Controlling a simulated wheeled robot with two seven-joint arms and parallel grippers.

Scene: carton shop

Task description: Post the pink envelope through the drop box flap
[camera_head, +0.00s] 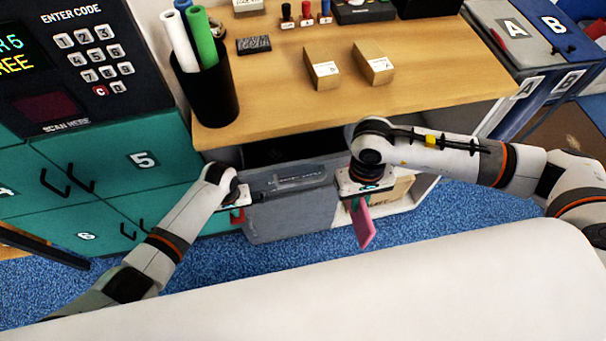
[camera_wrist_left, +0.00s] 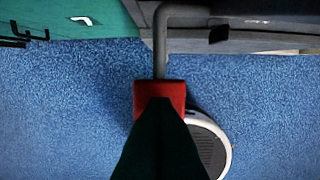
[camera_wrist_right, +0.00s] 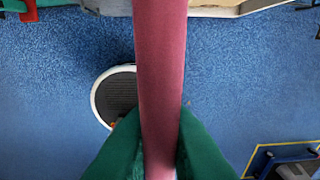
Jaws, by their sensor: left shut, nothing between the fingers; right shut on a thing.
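The pink envelope (camera_head: 363,226) hangs tilted below my right gripper (camera_head: 354,203), which is shut on it. In the right wrist view the envelope (camera_wrist_right: 160,75) shows as a narrow band between the green fingers. The grey drop box (camera_head: 295,212) stands under the wooden counter, left of the envelope and apart from it. A dark gap shows at its top; I cannot tell how the flap stands. My left gripper (camera_head: 236,207) is shut and empty at the box's left side. Its fingers overlap a red pad (camera_wrist_left: 173,88) on a bent grey rod; contact is unclear.
The wooden counter (camera_head: 285,95) overhangs the box, with two small cartons (camera_head: 322,68) and a black holder of rolls (camera_head: 207,95). Teal lockers (camera_head: 130,170) stand at the left. Bins A and B (camera_head: 510,60) stand at the back right. Blue carpet (camera_head: 330,240) lies open in front.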

